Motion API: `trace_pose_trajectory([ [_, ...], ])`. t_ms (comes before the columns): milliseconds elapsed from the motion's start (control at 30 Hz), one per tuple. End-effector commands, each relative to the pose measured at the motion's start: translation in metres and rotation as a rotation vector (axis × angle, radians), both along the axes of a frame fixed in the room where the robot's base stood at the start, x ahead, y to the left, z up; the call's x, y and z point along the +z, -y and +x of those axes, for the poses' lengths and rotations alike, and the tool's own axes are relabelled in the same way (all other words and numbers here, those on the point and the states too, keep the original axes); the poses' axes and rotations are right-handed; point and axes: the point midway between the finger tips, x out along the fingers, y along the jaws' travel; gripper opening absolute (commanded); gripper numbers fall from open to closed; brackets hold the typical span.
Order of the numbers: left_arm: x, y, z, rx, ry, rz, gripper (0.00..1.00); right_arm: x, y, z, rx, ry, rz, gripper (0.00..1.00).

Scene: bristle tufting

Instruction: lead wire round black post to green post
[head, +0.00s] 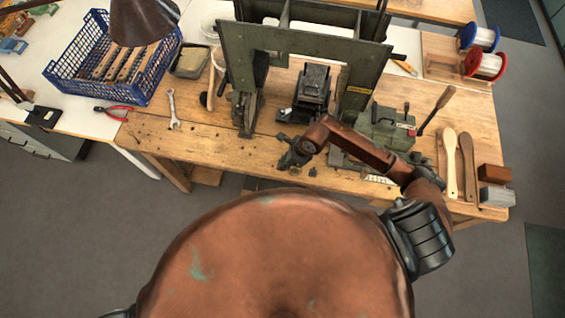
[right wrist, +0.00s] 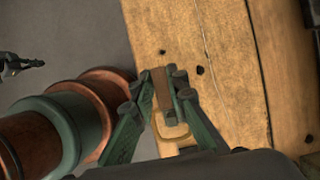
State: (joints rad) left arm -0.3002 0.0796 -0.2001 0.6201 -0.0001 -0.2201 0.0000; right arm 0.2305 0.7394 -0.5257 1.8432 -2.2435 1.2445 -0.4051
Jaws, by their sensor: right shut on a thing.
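My right gripper (head: 290,158) is over the front edge of the wooden bench, in the middle of the head view. In the right wrist view its green fingers (right wrist: 160,95) are shut on a small brown piece (right wrist: 161,84). A tan loop (right wrist: 173,132) shows between the fingers, nearer the palm. I cannot tell whether the brown piece or the loop belongs to the wire. No thin wire can be made out along the bench. I cannot pick out the black post or the green post for certain. My left gripper is not in view.
The wooden bench (head: 190,146) carries a green press frame (head: 290,45), a small black machine (head: 311,88) and a green machine (head: 386,128). A wrench (head: 173,108) lies left. Wooden paddles (head: 450,160) lie right. Spools (head: 486,65) stand at back right. The bench's front left is mostly clear.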

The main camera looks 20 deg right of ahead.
Motion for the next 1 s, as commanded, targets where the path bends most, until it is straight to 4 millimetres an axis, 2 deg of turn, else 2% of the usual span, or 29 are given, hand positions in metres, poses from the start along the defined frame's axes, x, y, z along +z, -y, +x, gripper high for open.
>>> trace_pose_trajectory([
  [633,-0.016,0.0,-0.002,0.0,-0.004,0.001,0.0,-0.019,0.0,0.0,0.0,0.001,0.0,0.01],
  [1000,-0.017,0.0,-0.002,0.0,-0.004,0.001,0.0,-0.02,0.0,0.0,0.0,0.001,0.0,0.01],
])
